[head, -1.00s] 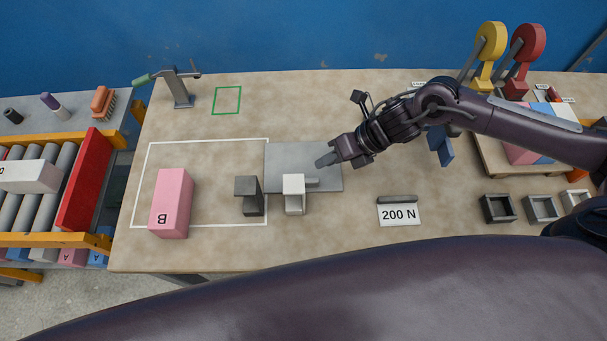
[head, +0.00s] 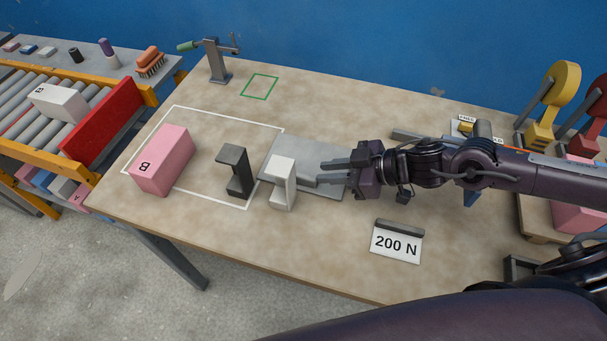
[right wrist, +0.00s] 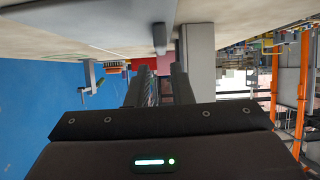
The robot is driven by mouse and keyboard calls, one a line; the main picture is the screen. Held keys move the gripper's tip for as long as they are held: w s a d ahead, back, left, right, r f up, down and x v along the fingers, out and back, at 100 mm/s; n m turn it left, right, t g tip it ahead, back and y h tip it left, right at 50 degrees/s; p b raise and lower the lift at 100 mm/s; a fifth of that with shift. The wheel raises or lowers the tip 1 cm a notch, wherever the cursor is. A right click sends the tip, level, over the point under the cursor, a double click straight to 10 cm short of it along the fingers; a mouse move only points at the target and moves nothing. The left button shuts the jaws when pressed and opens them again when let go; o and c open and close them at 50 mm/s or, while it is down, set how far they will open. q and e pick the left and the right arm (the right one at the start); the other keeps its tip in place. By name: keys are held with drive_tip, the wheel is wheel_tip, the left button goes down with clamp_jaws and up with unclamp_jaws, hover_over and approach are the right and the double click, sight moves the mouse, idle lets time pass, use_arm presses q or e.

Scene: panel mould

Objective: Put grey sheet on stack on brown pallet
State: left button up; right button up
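The grey sheet (head: 282,152) lies flat on the table, right of the white outline. A white bracket-shaped block (head: 281,185) stands at its near edge, with a dark one (head: 236,172) to the left. My right gripper (head: 325,173) points left over the sheet's right part. Its two fingers are parted, with a gap also visible in the right wrist view (right wrist: 161,88); nothing shows held. The brown pallet (head: 540,228) is at the right, partly hidden by my right arm, with a pink piece (head: 578,217) on it. My left gripper is out of view.
A pink block marked B (head: 162,160) stands inside the white outline. A "200 N" card (head: 396,243) lies near the front edge. Yellow (head: 553,100) and red clamp-like tools stand behind the pallet.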

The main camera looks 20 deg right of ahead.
sight(303, 176)
drive_tip(key=shift+x, duration=4.05)
drive_tip(key=shift+s+d+f, duration=0.1)
drive_tip(key=shift+f, duration=0.05)
clamp_jaws()
